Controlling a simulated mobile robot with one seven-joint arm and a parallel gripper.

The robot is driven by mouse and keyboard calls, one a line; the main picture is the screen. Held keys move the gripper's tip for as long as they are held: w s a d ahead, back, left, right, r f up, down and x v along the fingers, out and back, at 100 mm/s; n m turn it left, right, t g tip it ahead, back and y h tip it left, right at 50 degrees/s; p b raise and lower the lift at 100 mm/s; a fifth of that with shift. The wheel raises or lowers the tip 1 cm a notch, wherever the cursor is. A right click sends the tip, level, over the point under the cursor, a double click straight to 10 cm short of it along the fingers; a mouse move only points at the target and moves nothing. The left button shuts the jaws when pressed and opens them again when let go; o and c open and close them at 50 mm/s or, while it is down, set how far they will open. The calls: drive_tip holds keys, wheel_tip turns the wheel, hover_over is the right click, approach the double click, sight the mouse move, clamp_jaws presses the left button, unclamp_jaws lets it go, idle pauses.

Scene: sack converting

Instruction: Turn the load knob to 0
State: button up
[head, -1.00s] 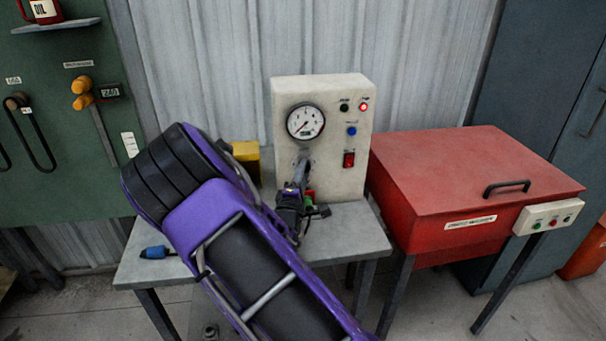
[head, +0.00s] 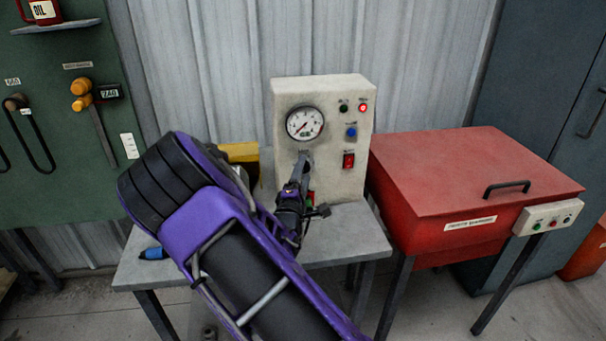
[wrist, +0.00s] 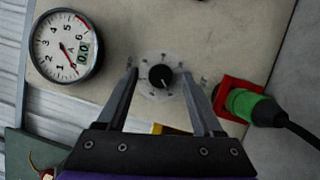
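The load knob (wrist: 161,77) is a small round black knob on a pale disc with marks around it, on the cream panel of the test box (head: 355,150). Its white pointer line points down and slightly right in the wrist view; the marks are too blurred to read. My gripper (wrist: 159,74) is open, with one finger on each side of the knob and a visible gap to both. In the head view my gripper (head: 301,160) is at the panel below the gauge and hides the knob. The round gauge (head: 305,123) has a red needle; it also shows in the wrist view (wrist: 66,46).
A green plug (wrist: 250,105) with a black cable sits in a red socket right of the knob in the wrist view. A red switch (head: 348,160), blue button (head: 351,132) and lit red lamp (head: 364,107) are on the panel. A red lidded box (head: 470,180) stands to the right.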

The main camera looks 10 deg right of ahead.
drive_tip(key=v, duration=1.7)
drive_tip(key=shift+s, duration=0.15)
drive_tip(key=shift+a, duration=0.1)
